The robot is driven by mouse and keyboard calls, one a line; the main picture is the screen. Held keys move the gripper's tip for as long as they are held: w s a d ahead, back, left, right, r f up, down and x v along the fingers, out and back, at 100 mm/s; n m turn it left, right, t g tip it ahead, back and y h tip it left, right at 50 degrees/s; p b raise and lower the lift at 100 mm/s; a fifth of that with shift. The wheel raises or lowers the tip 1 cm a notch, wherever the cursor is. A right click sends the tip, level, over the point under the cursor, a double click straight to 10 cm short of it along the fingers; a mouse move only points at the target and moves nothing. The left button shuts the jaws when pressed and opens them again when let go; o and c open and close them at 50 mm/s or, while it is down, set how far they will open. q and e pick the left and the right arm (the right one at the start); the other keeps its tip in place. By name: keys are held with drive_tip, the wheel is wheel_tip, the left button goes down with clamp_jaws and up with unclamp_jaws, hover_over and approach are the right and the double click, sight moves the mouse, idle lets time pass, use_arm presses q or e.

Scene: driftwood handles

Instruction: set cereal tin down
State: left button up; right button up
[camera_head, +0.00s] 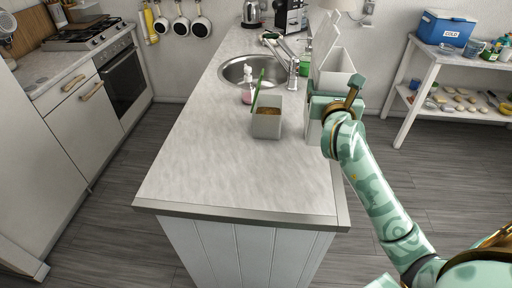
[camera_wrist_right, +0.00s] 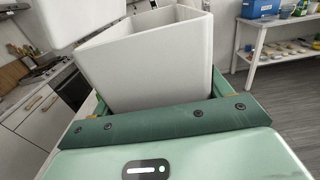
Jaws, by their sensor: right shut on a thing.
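The cereal tin (camera_head: 335,72) is a tall, pale box, open at the top with its lid raised, at the right edge of the counter (camera_head: 210,165). My right gripper (camera_head: 335,108) is shut on the tin from the near side. In the right wrist view the tin (camera_wrist_right: 150,65) stands upright between the fingers of the gripper (camera_wrist_right: 165,100), and its inside cannot be seen down to the bottom. The gripper hides its lower part in the head view, so I cannot tell whether its base touches the counter. My left gripper is not in view.
A small grey box (camera_head: 266,124) with brown contents and a raised green lid stands left of the tin. Behind it are a soap bottle (camera_head: 247,92) and a sink (camera_head: 240,72). The near counter is clear. A shelf table (camera_head: 420,68) with a blue cooler (camera_head: 446,28) stands right.

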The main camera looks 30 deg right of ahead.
drive_tip(key=s+a+f+b, duration=0.2)
drive_tip(key=a+f+b, duration=0.1)
drive_tip(key=a+f, duration=0.9)
drive_tip(key=shift+a+f, duration=0.4)
drive_tip(key=shift+a, duration=0.45)
drive_tip(key=shift+s, duration=0.1)
drive_tip(key=o, duration=1.7)
drive_tip(key=shift+f, duration=0.1)
drive_tip(key=b+v, duration=0.1)
drive_tip(key=v, duration=1.1)
